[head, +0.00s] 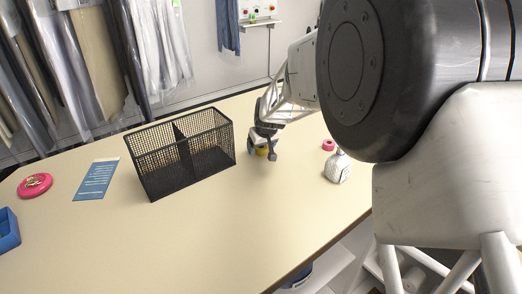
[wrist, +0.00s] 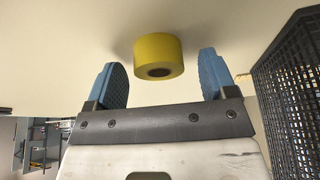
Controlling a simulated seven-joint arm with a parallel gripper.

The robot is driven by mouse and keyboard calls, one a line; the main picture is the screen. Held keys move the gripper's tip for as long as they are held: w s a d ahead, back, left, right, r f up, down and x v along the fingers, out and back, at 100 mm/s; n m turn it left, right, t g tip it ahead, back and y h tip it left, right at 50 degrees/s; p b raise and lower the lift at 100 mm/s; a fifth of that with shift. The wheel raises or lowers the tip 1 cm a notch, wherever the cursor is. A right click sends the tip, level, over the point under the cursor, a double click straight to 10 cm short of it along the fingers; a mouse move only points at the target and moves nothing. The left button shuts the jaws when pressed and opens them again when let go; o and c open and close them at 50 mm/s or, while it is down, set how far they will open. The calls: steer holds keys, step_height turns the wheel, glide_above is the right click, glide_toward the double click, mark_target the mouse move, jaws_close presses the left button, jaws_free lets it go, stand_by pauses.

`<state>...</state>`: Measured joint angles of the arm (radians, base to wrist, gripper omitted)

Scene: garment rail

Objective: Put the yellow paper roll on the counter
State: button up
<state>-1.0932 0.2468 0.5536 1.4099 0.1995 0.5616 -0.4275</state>
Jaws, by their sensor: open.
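The yellow paper roll (wrist: 158,49) shows in the wrist view between the two blue fingertips, with a gap on each side. It appears to rest on the pale counter (head: 230,225). In the head view only a small part of the yellow roll (head: 262,151) shows between the fingers. My gripper (head: 263,154) is open and low over the counter, just right of the black mesh basket. The fingers stand on either side of the roll and do not visibly touch it.
The two-part black mesh basket (head: 160,170) stands close left of my gripper; it also shows in the wrist view (wrist: 291,95). A pink ring (head: 329,145) and a white patterned object (head: 338,168) are to the right. A blue card (head: 97,179) and pink dish (head: 35,185) lie left.

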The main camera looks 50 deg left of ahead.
mark_target(261, 148)
steer(key=shift+f, duration=0.1)
stand_by(0.5)
steer(key=c, duration=1.1)
steer(key=shift+o, duration=0.2)
steer(key=shift+r, duration=0.7)
steer(key=shift+v, duration=1.15)
steer(key=s+d, duration=0.2)
steer(key=d, duration=0.2)
steer(key=s+d, duration=0.2)
steer(key=d, duration=0.2)
steer(key=s+d+r, duration=0.1)
steer(key=s+d, duration=0.1)
steer(key=d, duration=0.1)
steer(key=shift+s+d+r, duration=0.15)
steer(key=shift+s+d, duration=0.05)
steer(key=shift+d, duration=0.2)
steer(key=shift+s+d+r, duration=0.3)
steer(key=shift+s+d, duration=0.2)
steer(key=shift+d, duration=0.1)
